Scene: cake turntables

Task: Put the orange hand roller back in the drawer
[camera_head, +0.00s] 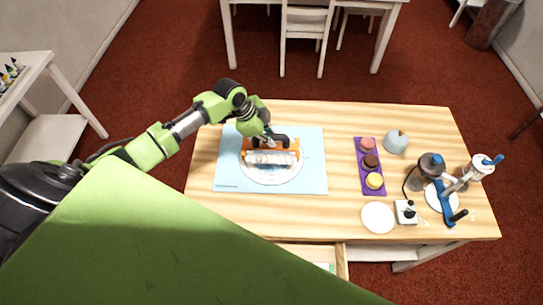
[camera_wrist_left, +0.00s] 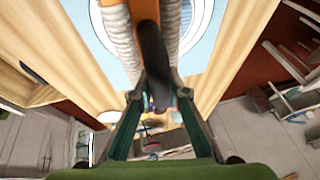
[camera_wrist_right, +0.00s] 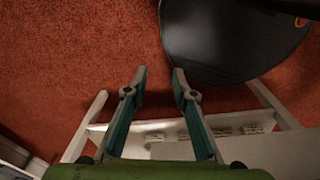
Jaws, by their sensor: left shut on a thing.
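The orange hand roller (camera_head: 257,147) has an orange frame, a black handle and a pale textured roller. It is over the round white plate (camera_head: 262,181) on the light blue mat (camera_head: 228,173). My left gripper (camera_head: 269,136) is shut on its black handle, which also shows between the fingers (camera_wrist_left: 160,97) in the left wrist view (camera_wrist_left: 152,55). I cannot tell whether the roller touches the plate. The wooden drawer (camera_head: 342,262) is pulled out at the table front, partly hidden by my green arm. My right gripper (camera_wrist_right: 160,75) is open and empty.
A purple tray (camera_head: 362,178) with cakes stands right of the mat. Beyond it are a blue-grey bowl (camera_head: 396,143), a white plate (camera_head: 378,218), a white scale-like box (camera_head: 405,211) and a blue-handled stand (camera_head: 446,207). Wood is clear between mat and tray.

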